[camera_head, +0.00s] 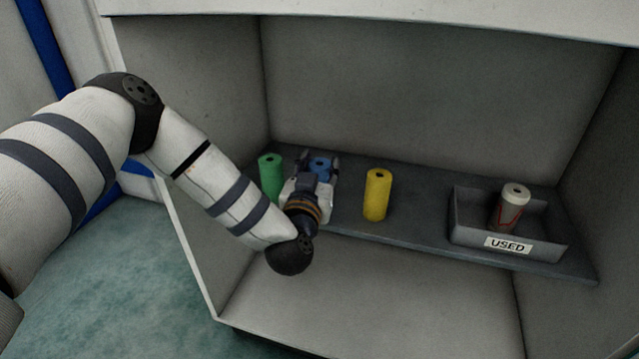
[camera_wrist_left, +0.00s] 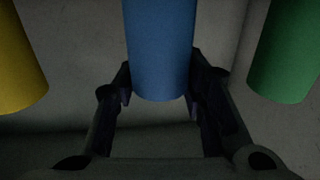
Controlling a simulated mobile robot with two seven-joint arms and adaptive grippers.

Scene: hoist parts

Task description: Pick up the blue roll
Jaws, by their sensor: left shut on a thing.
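The blue roll (camera_head: 320,163) is on the shelf between the green and yellow rolls, mostly hidden behind my left gripper (camera_head: 321,160) in the head view. In the left wrist view the blue roll (camera_wrist_left: 160,50) fills the upper middle. The fingers of my left gripper (camera_wrist_left: 160,90) are on both sides of it, shut on it. I cannot tell whether the roll is lifted off the shelf. My right gripper is not in view.
A green roll (camera_head: 271,178) stands close on the left and a yellow roll (camera_head: 377,195) on the right. A grey tray (camera_head: 462,229) marked USED holds a pale roll (camera_head: 509,207) at the shelf's right. Cabinet walls enclose the shelf.

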